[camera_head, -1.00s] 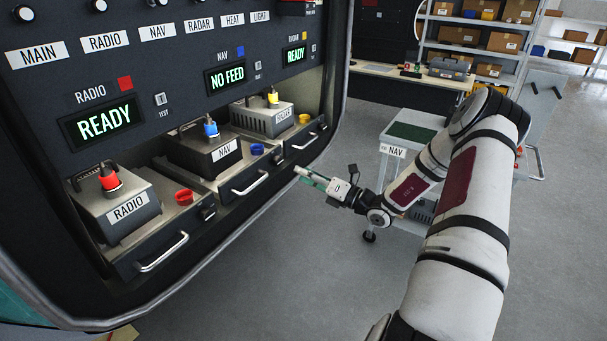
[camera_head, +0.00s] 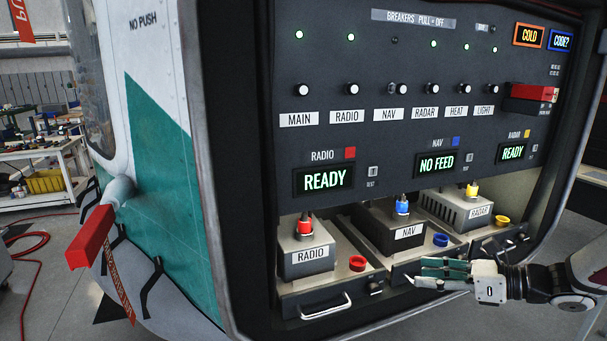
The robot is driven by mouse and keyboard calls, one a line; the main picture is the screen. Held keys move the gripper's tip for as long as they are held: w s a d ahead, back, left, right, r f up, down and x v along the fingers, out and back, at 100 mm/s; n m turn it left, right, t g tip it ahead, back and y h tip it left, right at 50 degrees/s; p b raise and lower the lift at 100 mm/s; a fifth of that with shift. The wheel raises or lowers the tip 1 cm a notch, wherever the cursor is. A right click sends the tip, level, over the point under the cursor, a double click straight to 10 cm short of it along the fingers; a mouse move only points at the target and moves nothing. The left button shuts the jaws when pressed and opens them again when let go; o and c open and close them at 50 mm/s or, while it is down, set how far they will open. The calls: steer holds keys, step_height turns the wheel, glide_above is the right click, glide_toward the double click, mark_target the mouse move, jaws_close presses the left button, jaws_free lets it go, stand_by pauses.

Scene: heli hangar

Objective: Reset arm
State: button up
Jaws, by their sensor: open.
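My gripper (camera_head: 440,273) is at the lower right of the head view, in front of the NAV and RADAR trays. Its fingers point left and are apart, with nothing seen between them. They overlap the front of the NAV tray in the picture; I cannot tell whether they touch it. My arm (camera_head: 555,283) enters from the right edge, and most of it is out of view.
The bay holds a RADIO box (camera_head: 305,248), a NAV box (camera_head: 392,226) and a RADAR box (camera_head: 458,207). The panel display (camera_head: 436,164) for NAV reads NO FEED. A red-covered probe (camera_head: 92,238) juts from the hull at left. A cluttered workbench (camera_head: 45,160) stands far left.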

steer(key=s+a+r+n+g+h, duration=0.3)
steer(key=s+a+n, duration=0.2)
steer(key=s+n, duration=0.2)
steer(key=s+a+r+n+g+h, duration=0.2)
steer(key=s+a+r+n+g, duration=0.15)
steer(key=s+a+n, duration=0.25)
steer(key=s+d+r+n+t+h, duration=0.1)
steer(key=s+r+n+h, duration=0.2)
steer(key=s+n, duration=0.3)
steer(key=s+d+r+n+t+h, duration=0.2)
steer(key=s+r+n+h, duration=0.1)
steer(key=s+n, duration=0.4)
steer(key=shift+s+r+h, duration=0.35)
steer(key=shift+s+h, duration=0.25)
steer(key=shift+h, duration=0.2)
stand_by(2.1)
